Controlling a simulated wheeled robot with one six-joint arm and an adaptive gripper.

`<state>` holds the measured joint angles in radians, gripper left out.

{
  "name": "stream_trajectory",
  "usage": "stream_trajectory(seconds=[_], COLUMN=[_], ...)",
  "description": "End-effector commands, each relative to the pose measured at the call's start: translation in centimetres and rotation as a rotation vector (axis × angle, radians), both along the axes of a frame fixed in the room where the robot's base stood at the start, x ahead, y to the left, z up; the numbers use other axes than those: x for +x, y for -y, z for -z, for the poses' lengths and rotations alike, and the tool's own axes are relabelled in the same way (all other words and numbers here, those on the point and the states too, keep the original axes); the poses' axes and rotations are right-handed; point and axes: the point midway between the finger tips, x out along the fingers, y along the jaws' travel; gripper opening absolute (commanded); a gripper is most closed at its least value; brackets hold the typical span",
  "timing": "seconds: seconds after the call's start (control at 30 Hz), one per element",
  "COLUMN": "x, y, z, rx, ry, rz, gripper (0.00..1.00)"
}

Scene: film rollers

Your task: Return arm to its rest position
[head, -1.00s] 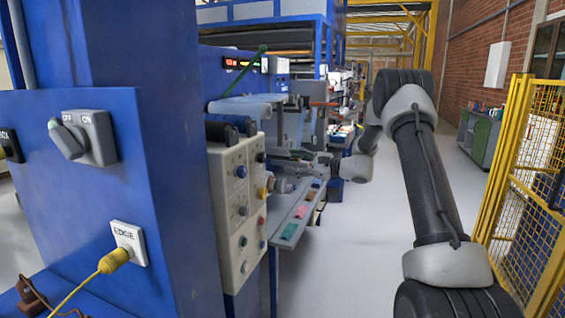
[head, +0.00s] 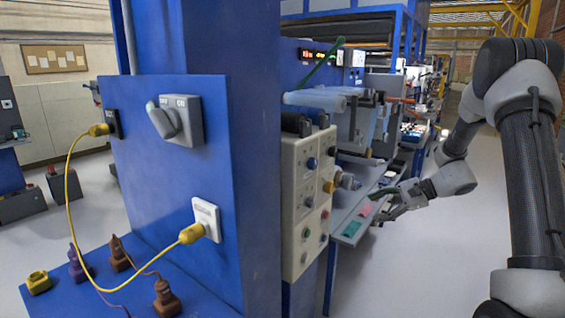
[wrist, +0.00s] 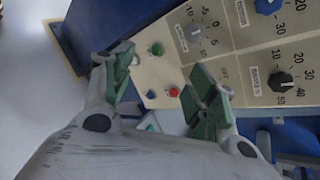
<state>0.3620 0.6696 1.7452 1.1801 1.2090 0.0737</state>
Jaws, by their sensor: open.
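My gripper (head: 384,201) is at the end of my grey and black arm on the right of the head view. It is in front of the shelf with coloured pads, to the right of the control panel. In the wrist view my gripper (wrist: 168,98) shows two green-padded fingers spread apart with nothing between them. Beyond the fingers is the cream control panel (wrist: 160,72) with a red button (wrist: 174,92), a green button (wrist: 157,48) and dials. A gap shows between my gripper and the panel in the head view.
The blue machine column (head: 245,170) with a rotary switch (head: 180,122) stands at left. A yellow cable (head: 68,205) links two sockets. The shelf (head: 347,228) juts out below the rollers. Clear floor (head: 440,270) lies right of it.

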Motion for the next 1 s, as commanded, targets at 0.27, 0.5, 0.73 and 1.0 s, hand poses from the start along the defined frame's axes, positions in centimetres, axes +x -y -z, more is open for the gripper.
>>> stream_trajectory(seconds=[0.27, 0.5, 0.73, 1.0], x=[-14.9, -25.2, -32.0, -34.9], y=[1.9, 5.0, 6.8, 5.7], z=[-4.5, -9.6, -13.6, -17.0], rx=[-0.443, -0.82, -1.112, -1.249], ry=[0.035, 0.164, 0.333, 0.538], rz=[-0.395, -0.703, -0.874, -0.862], gripper=[0.58, 0.58, 0.58, 0.58])
